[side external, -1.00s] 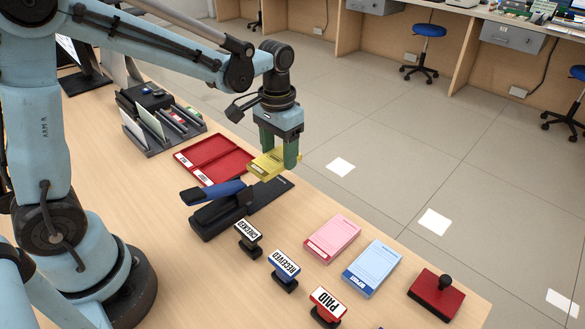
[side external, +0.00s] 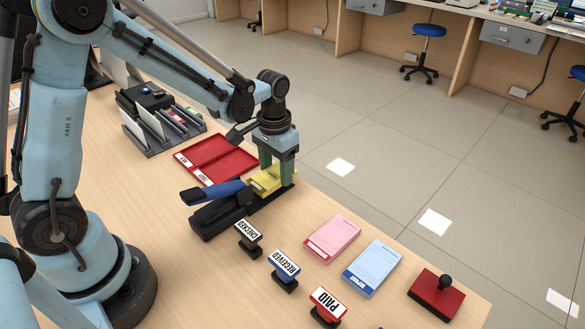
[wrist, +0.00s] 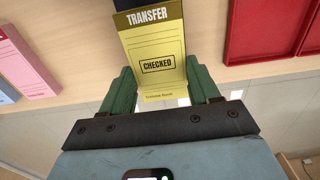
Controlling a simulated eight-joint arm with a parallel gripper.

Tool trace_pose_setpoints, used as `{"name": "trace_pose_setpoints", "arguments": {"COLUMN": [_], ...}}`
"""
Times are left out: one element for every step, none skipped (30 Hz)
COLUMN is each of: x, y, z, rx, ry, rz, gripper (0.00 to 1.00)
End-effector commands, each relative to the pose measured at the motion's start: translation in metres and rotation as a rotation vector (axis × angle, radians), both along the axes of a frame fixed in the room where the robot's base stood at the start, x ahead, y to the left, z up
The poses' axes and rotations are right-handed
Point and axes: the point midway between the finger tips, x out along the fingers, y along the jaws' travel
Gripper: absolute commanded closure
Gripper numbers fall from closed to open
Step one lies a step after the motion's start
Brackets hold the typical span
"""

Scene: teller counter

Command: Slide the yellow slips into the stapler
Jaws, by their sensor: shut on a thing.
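My gripper (side external: 278,171) is shut on the yellow slips (side external: 265,181), with a green finger on each side of them. In the wrist view the yellow slips (wrist: 156,50) read "TRANSFER" and carry a "CHECKED" stamp mark; the green fingers (wrist: 162,95) flank their near end. The black stapler (side external: 222,213) with a blue handle lies to the left of the slips on the counter. The slips are low over the stapler's long dark base, their far end toward its mouth. I cannot tell whether their edge is inside the mouth.
A red tray (side external: 222,160) lies just behind the stapler. "CHECKED" (side external: 249,236), "RECEIVED" (side external: 284,269) and "PAID" (side external: 327,306) stamps stand in front. A pink pad (side external: 333,238), a blue-edged pad (side external: 372,268) and a red ink pad (side external: 436,293) lie to the right. A slip rack (side external: 163,128) stands behind left.

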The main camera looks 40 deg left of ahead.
Motion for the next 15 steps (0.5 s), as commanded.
{"name": "trace_pose_setpoints", "arguments": {"x": [0.0, 0.0, 0.0, 0.0, -0.001, -0.004, -0.007, -0.009, -0.011, -0.012, -0.014, -0.015, -0.016, -0.017, -0.018], "y": [0.0, 0.0, 0.0, 0.0, 0.0, 0.0, 0.0, 0.0, 0.0, 0.0, 0.0, 0.0, 0.0, 0.0, 0.0], "z": [-0.004, -0.006, -0.009, -0.011, -0.012, -0.012, -0.012, -0.012, -0.012, -0.012, -0.012, -0.012, -0.012, -0.012, -0.012], "rx": [0.0, 0.0, 0.0, 0.0, 0.0, 0.0, 0.0, 0.0, 0.0, 0.0, 0.0, 0.0, 0.0, 0.0, 0.0], "ry": [0.0, 0.0, 0.0, 0.0, 0.0, 0.0, 0.0, 0.0, 0.0, 0.0, 0.0, 0.0, 0.0, 0.0, 0.0], "rz": [0.0, 0.0, 0.0, 0.0, 0.0, 0.0, 0.0, 0.0, 0.0, 0.0, 0.0, 0.0, 0.0, 0.0, 0.0], "gripper": [0.71, 0.71, 0.71, 0.71, 0.71, 0.71, 0.71, 0.71, 0.71, 0.71, 0.71, 0.71, 0.71, 0.71, 0.71]}}
